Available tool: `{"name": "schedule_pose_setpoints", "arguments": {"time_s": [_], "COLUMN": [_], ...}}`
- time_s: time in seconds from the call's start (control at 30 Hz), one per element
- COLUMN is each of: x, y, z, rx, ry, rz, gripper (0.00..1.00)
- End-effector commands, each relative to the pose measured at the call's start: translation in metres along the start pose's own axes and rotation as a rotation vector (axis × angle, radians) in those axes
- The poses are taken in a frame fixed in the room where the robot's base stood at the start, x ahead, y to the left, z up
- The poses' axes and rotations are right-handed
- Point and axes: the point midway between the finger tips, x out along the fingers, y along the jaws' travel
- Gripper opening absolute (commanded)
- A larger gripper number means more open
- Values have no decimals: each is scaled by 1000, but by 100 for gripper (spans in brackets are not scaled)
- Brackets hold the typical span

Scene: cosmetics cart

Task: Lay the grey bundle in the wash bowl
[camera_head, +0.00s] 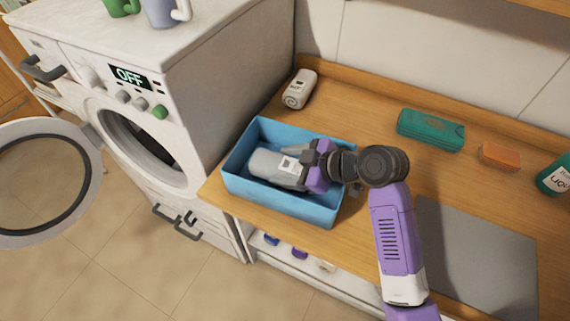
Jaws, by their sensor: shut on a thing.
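The grey bundle (270,166), with a white label, is at the blue rectangular wash bowl (285,205) on the wooden counter. My gripper (309,172) reaches in from the right and is shut on the bundle's right end. The bundle lies within the bowl's outline, low between its walls. I cannot tell whether it touches the bowl's floor. My gripper and wrist hide the bowl's right end and part of the bundle.
A teal bundle (431,130), an orange sponge (499,156) and a green bottle (556,176) are to the right. A grey panel (475,260) lies at front right. A washing machine (190,85) with its door open stands left.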

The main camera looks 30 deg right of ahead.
Motion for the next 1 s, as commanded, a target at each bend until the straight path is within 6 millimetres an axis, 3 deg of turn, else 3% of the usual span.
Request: {"name": "schedule_pose_setpoints", "arguments": {"time_s": [0.07, 0.1, 0.2, 0.63, 1.0], "x": [1, 1, 1, -7, -77], "y": [0, 0, 0, 1, 1], "z": [1, 1, 1, 0, 0], "rx": [-1, 0, 0, 1, 0], "ry": [1, 0, 0, 0, 0], "rz": [1, 0, 0, 1, 5], "gripper": [15, 73, 89, 89, 89]}}
